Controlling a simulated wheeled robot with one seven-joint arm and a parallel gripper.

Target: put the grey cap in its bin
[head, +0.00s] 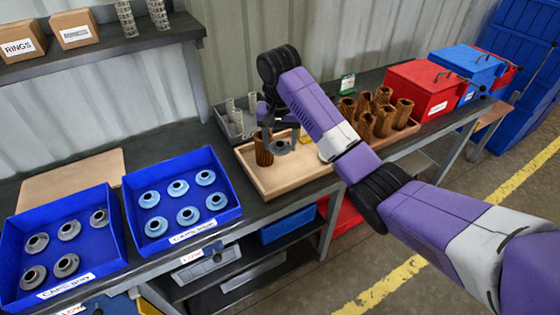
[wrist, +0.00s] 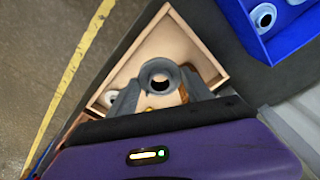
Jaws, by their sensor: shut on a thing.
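My gripper (head: 281,142) is shut on the grey cap (head: 280,149), a dark ring with a raised neck, over the wooden tray (head: 290,180). In the wrist view the grey cap (wrist: 159,76) sits between the two fingertips (wrist: 160,88), its round opening facing the camera. The bin labelled for grey caps (head: 66,285) is blue and stands at the far left, with several grey caps in it. The similar bin labelled for blue caps (head: 196,232) stands between it and the tray, holding several blue caps.
A brown pleated cartridge (head: 263,150) stands in the tray, just left of the held cap. Several more brown cartridges (head: 384,120) stand to the right. A grey bin (head: 232,122) with mesh tubes is behind. Red (head: 424,90) and blue (head: 467,68) lidded boxes stand farther right.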

